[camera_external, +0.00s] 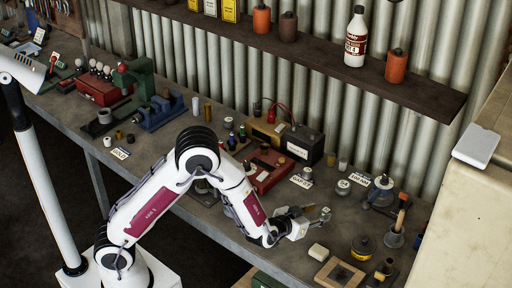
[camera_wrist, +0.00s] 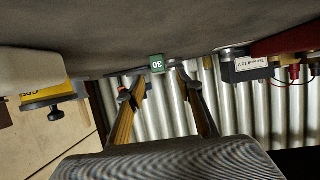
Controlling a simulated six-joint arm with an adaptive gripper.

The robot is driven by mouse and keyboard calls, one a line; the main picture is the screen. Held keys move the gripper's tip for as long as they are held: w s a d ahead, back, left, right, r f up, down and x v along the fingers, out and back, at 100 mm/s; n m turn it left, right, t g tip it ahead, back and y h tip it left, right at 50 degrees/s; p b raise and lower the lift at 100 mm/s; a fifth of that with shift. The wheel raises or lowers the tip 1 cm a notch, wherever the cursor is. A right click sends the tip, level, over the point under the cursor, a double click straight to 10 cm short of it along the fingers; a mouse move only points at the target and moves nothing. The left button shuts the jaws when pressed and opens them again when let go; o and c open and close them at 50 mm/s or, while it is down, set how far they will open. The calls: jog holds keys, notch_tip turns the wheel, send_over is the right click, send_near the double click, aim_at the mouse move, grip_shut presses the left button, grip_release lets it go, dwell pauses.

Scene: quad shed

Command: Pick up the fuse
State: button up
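A small green block marked 30, which looks like the fuse (camera_wrist: 157,63), shows in the wrist view against the grey bench top. It lies between the lines of my two fingers and appears beyond their tips. My gripper (camera_wrist: 158,82) is open, with one finger on each side of the block and nothing visibly held. In the external view my gripper (camera_external: 322,215) is low over the right part of the bench. I cannot clearly make out the fuse in that view.
A shelf (camera_external: 340,75) overhangs the back.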

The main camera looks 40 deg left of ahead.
aim_at(326, 210)
jog(key=shift+x, duration=1.8)
jog(key=shift+r, duration=0.15)
jog(key=c, duration=0.9)
